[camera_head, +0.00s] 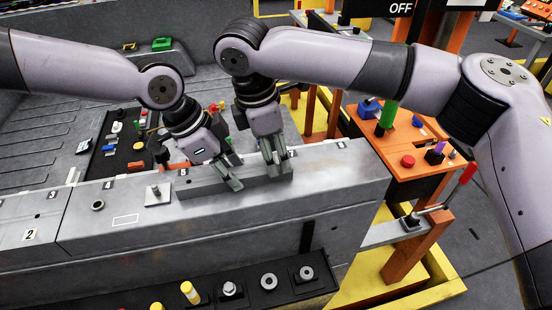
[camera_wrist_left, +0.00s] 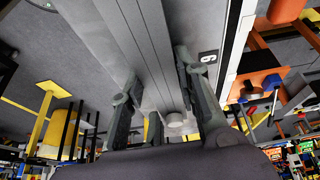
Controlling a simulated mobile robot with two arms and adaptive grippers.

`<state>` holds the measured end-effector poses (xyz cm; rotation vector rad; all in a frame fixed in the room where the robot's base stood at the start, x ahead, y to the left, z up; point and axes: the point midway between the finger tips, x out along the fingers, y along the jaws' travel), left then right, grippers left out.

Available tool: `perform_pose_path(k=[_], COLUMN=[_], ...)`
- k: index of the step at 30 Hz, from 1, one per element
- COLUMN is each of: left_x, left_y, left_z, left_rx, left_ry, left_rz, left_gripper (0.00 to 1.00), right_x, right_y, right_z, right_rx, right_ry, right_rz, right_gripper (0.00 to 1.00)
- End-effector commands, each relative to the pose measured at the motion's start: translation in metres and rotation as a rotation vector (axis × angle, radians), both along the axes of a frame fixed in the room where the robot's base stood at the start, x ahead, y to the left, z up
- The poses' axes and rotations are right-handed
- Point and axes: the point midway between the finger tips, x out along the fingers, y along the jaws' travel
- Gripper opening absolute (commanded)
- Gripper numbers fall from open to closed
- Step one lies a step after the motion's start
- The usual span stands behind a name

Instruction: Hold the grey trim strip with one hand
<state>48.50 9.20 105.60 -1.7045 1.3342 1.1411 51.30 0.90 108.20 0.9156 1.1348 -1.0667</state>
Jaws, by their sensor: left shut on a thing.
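The grey trim strip (camera_head: 200,185) is a long, dark grey bar along the top of the grey bed side wall. My left gripper (camera_head: 232,175) reaches down to the middle of the strip and is shut on it. In the left wrist view, the fingers of my left gripper (camera_wrist_left: 162,100) stand on both sides of the grey strip (camera_wrist_left: 150,55). My right gripper (camera_head: 275,163) points down at the strip's right end, close beside the left one. Its fingertips are partly hidden against the strip, so its grip is unclear.
The grey bed side wall (camera_head: 130,238) carries a small plate with a stud (camera_head: 158,193) and a ring (camera_head: 97,205). A black tray (camera_head: 250,285) with fasteners lies in front. An orange stand (camera_head: 420,165) with a red-handled clamp (camera_head: 466,173) stands at the right.

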Motion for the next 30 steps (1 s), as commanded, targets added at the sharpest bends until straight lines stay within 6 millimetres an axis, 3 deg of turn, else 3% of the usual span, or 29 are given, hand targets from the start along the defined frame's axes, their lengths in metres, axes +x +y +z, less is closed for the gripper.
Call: perform_pose_path(k=[11, 17, 24, 30], left_x=[0.002, 0.002, 0.002, 0.002], left_y=[0.002, 0.002, 0.002, 0.002], left_z=[0.0, 0.0, -0.001, -0.001], left_rx=[0.002, 0.002, 0.003, 0.003], left_ry=[-0.003, -0.002, -0.003, -0.003], left_rz=[0.006, 0.007, 0.007, 0.007], left_gripper=[0.0, 0.0, 0.0, 0.0], right_x=[-0.002, -0.004, -0.008, -0.01], right_y=[0.001, 0.007, 0.017, 0.021], right_z=[0.004, 0.035, 0.085, 0.111], right_rx=[-0.002, 0.0, -0.002, -0.001], right_ry=[0.003, 0.001, 0.001, 0.001], right_rz=[0.004, 0.005, 0.004, 0.003], right_gripper=[0.46, 0.46, 0.46, 0.46])
